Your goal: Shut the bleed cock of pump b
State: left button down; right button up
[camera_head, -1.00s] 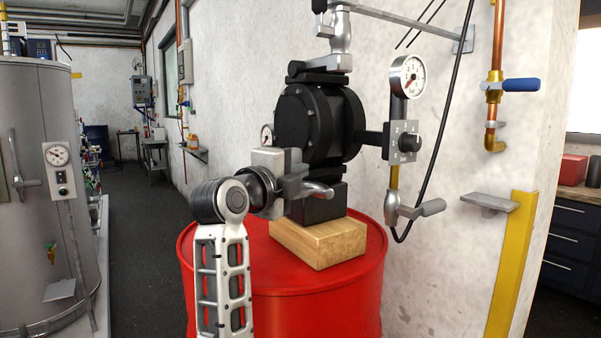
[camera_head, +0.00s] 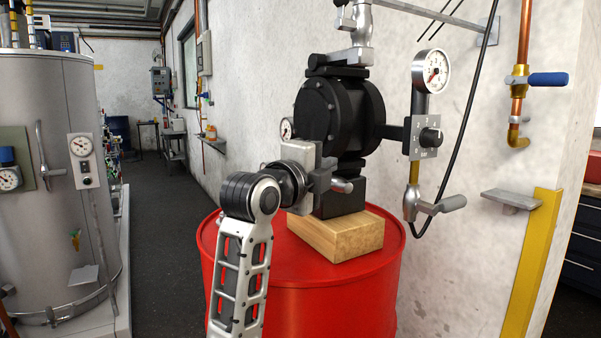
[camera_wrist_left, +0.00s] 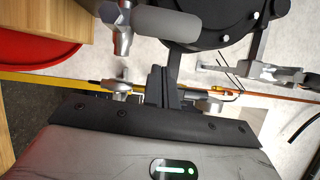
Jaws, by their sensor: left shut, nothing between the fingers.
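The black pump (camera_head: 335,112) stands on a wooden block on the red drum. A small cock with a grey lever handle (camera_head: 343,186) shows low at the pump's front, partly hidden by my gripper. In the left wrist view a rounded grey handle (camera_wrist_left: 168,20) on a metal cock body (camera_wrist_left: 122,28) shows above the fingers. No label tells which pump this is. My left gripper (camera_head: 322,180) is beside this cock, in front of the pump. Its fingers (camera_wrist_left: 165,88) are shut with nothing between them; whether they touch the handle I cannot tell. My right gripper is out of view.
The wooden block (camera_head: 345,238) sits on the red drum (camera_head: 310,290). Right of the pump are a dial gauge (camera_head: 431,70), a selector box (camera_head: 425,138) and another grey-handled valve (camera_head: 435,206). A wall shelf (camera_head: 511,200) juts out. A grey tank (camera_head: 55,170) stands left; the floor between is free.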

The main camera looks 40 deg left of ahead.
pick_arm(q)
jog(key=s+d+b, duration=0.2)
jog(key=s, duration=0.8)
jog(key=shift+d, duration=0.25)
jog(key=w+d+f+n+g+h, duration=0.1)
jog(key=w+d+f+n+g, duration=0.15)
jog(key=f, duration=1.05)
jog(key=w+d+f+n+g+h, duration=0.1)
jog(key=w+d+f+n, duration=0.25)
jog(key=f, duration=0.85)
jog(key=s+d+f+n+g+h, duration=0.1)
jog(key=s+d+f+n, duration=0.2)
jog(key=s+f, duration=0.3)
jog(key=s+d+f+n+g+h, duration=0.1)
jog(key=s+d+f+n, duration=0.1)
jog(key=s+d+f, duration=0.4)
jog(key=s+d+f+n+g+h, duration=0.1)
jog(key=s+d+f, duration=0.4)
jog(key=f, duration=0.8)
jog(key=s+n+g, duration=0.1)
jog(key=n, duration=0.1)
jog(key=shift+s+d+f+n, duration=0.15)
jog(key=shift+n, duration=0.15)
